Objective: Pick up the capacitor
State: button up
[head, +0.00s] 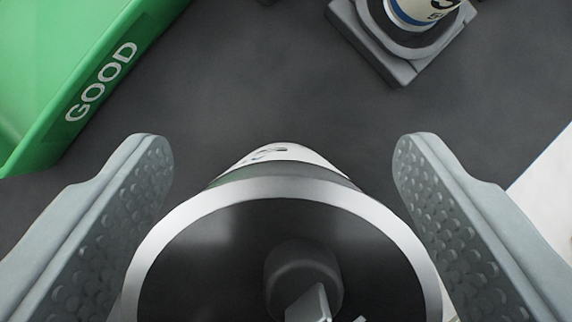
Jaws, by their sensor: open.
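A capacitor (215,245) fills the lower middle of the head view, seen from its terminal end. It has a dark top, a bright metal rim and a metal terminal, and part of its white printed side shows beyond the rim. My gripper (284,160) is open, with one grey textured finger on each side of the capacitor. The fingertips stand apart from its white side. Lower down, the fingers come close to the rim, and I cannot tell whether they touch it. The capacitor's near part is cut off by the picture's bottom edge.
A green bin (50,60) marked GOOD stands at the upper left. A second white and blue cylinder (420,12) sits in a grey holder (385,62) at the upper right. A white surface (548,190) shows at the right edge. The dark surface between them is clear.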

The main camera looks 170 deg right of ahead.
jog(key=shift+r, duration=0.1)
jog(key=c, duration=1.3)
